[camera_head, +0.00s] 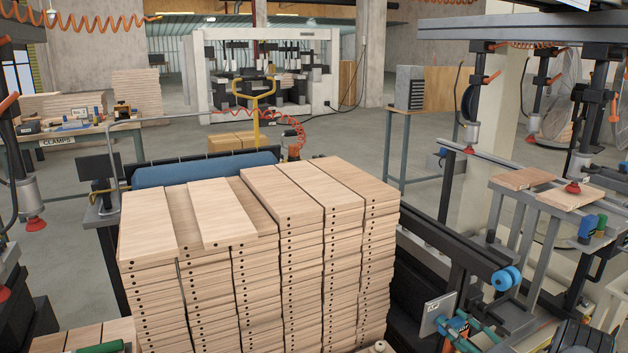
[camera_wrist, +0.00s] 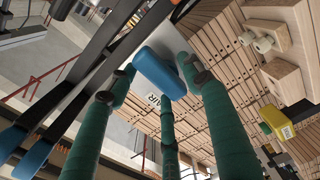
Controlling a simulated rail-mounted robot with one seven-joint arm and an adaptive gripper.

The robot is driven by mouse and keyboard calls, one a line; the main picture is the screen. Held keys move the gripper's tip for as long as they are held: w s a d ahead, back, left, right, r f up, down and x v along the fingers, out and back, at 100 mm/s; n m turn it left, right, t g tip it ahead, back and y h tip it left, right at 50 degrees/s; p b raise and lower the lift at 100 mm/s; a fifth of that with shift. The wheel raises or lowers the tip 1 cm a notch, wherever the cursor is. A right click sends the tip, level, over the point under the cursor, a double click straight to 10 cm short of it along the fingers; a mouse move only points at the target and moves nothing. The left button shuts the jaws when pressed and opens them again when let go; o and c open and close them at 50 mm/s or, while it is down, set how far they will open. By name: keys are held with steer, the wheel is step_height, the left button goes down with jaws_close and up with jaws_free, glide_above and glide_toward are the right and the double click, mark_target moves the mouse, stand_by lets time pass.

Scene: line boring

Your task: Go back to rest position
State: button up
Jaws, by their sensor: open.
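No held object shows. The wrist view shows several teal rods (camera_wrist: 222,120) with dark collars close to the camera, and a blue rounded part (camera_wrist: 160,72) in front of a plate lettered AIR. The plate (camera_head: 438,312) also shows at the lower right of the head view, with teal rods (camera_head: 468,346) beside it. The stacked light wooden boards (camera_head: 270,260) fill the middle of the head view, and they also show in the wrist view (camera_wrist: 215,75).
A dark machine beam with blue rollers (camera_head: 507,278) stands right of the boards. Farther right, a grey stand (camera_head: 500,215) bears wooden pieces below suction cups. A clamps table (camera_head: 80,142) is at the back left. Open floor (camera_head: 350,145) lies behind the boards.

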steer(key=shift+w+a, duration=0.2)
steer(key=shift+w, duration=0.2)
